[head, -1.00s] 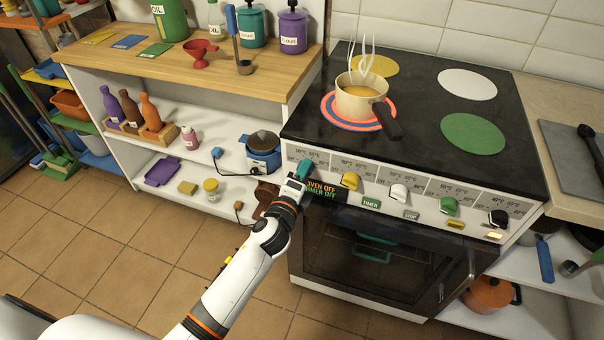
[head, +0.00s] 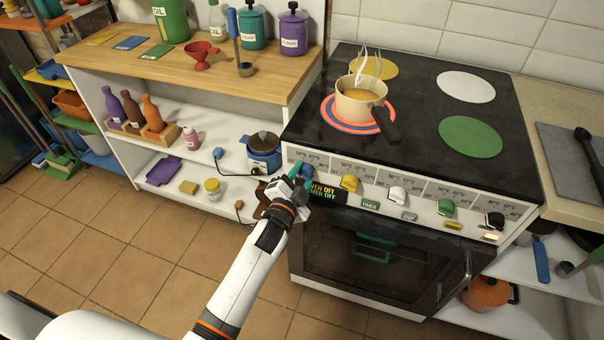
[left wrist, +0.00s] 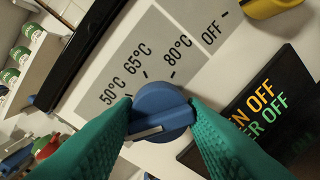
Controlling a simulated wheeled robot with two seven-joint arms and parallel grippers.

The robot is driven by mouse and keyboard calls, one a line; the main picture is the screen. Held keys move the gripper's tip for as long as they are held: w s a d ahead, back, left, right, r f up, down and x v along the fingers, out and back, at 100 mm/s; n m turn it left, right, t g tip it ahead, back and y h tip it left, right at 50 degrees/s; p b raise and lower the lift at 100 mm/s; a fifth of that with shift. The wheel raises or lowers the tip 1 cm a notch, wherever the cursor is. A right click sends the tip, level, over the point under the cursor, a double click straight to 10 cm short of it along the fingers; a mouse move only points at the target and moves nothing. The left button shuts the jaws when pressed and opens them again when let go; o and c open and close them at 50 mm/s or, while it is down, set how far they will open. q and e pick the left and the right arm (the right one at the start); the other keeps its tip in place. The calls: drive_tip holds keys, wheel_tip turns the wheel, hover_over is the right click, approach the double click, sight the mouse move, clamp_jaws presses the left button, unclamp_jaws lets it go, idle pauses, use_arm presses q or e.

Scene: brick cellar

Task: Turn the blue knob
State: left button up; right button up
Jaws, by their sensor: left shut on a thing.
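The blue knob (left wrist: 160,108) sits on the stove's front panel, below the printed marks 50°C, 65°C, 80°C and OFF. My left gripper (left wrist: 162,122) has its teal fingers on both sides of the knob, shut on it. A pale line crosses the knob's grip, tilted in the left wrist view. In the head view my left gripper (head: 299,176) is at the left end of the panel and mostly hides the knob. My right gripper is in neither view.
A dark display (head: 327,193) reading OVEN OFF and TIMER OFF is just right of the gripper. Yellow (head: 350,183), white, green and black knobs follow along the panel. A steaming pan (head: 359,101) stands on the red and blue ringed burner. A white shelf (head: 215,135) is at left.

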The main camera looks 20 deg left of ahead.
use_arm(q)
drive_tip(key=shift+n+p, duration=0.4)
drive_tip(key=shift+n, duration=1)
drive_tip(key=o, duration=1)
drive_tip(key=shift+s, duration=0.1)
drive_tip(key=s, duration=0.8)
drive_tip(key=s+a, duration=0.1)
drive_tip(key=s, duration=0.2)
drive_tip(key=shift+s+r, duration=0.15)
drive_tip(key=shift+s, duration=0.25)
